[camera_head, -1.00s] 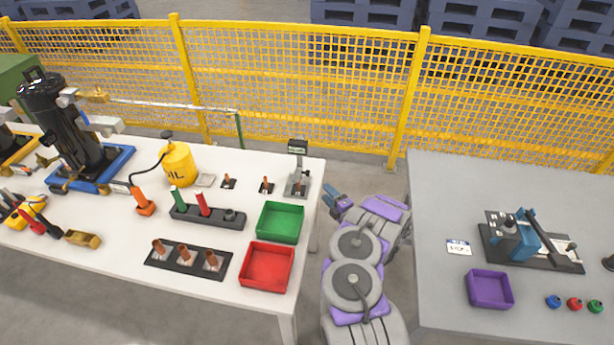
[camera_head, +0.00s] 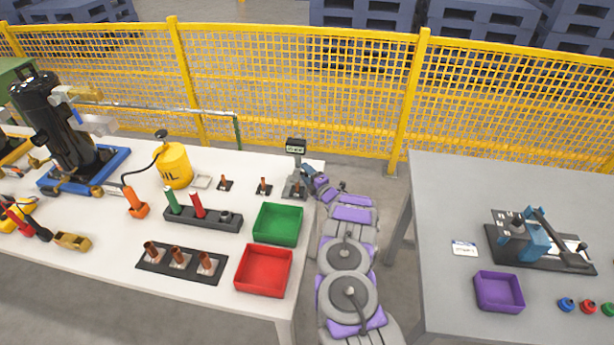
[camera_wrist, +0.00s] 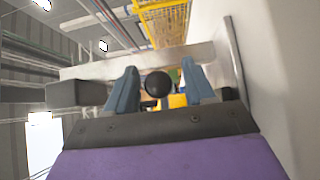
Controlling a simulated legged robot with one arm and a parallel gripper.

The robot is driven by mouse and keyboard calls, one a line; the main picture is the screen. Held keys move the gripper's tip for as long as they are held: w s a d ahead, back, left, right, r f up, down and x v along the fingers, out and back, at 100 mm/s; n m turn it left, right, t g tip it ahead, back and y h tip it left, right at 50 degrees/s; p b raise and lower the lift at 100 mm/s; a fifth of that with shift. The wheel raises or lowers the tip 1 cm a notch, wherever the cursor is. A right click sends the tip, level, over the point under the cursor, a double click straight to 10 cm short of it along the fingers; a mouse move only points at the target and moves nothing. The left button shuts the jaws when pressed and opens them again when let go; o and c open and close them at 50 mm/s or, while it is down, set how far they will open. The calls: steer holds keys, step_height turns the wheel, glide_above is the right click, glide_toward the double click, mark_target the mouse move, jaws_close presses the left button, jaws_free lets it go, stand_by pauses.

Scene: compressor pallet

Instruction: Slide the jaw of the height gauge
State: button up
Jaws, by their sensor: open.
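The height gauge (camera_head: 297,166) stands upright at the back right corner of the white table, with a dark display head (camera_head: 296,146) on its column. My gripper (camera_head: 309,174) is right beside its right side, low near the base. In the wrist view, which is turned sideways, the two blue fingers of my gripper (camera_wrist: 159,80) are apart. A round black knob (camera_wrist: 158,84) shows between them, with a gap visible on both sides. The gauge's pale column (camera_wrist: 150,60) crosses behind the fingers. I cannot tell the jaw apart from the other gauge parts.
The green tray (camera_head: 278,224) and red tray (camera_head: 263,271) lie in front of the gauge on the white table (camera_head: 110,255). A grey table (camera_head: 440,210) stands to the right across a gap. A yellow mesh fence (camera_head: 300,80) runs behind.

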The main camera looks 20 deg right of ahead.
jaws_close()
stand_by(0.5)
